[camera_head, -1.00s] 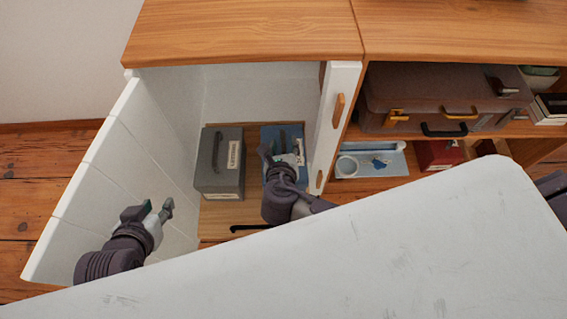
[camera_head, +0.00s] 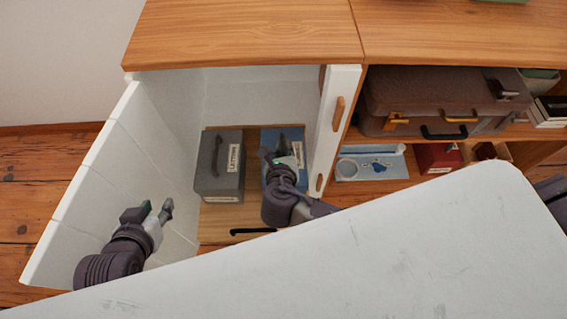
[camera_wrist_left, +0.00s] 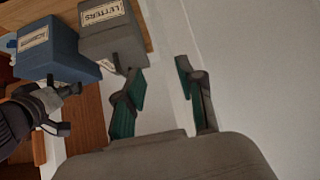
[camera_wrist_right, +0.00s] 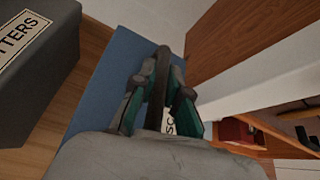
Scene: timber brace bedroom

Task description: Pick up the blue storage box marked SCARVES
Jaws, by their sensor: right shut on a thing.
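The blue storage box (camera_head: 270,137) stands in the left compartment of the cabinet, beside the grey LETTERS box (camera_head: 218,172). My right gripper (camera_head: 276,160) is over it and hides much of it. In the right wrist view the fingers (camera_wrist_right: 160,85) are shut on the box's dark handle (camera_wrist_right: 160,70). Blue lid (camera_wrist_right: 100,90) shows around them, with part of a white label reading "SC". In the left wrist view the blue box (camera_wrist_left: 72,58) also shows, with its label. I cannot tell whether it is off the shelf. My left gripper (camera_head: 155,211) is open and empty, left of both boxes.
The white open door (camera_head: 120,170) stands left of the compartment. A white upright panel with wooden handles (camera_head: 333,120) is close to the right of the blue box. A brown suitcase (camera_head: 430,95) is on the right shelf. A large white surface (camera_head: 400,250) fills the foreground.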

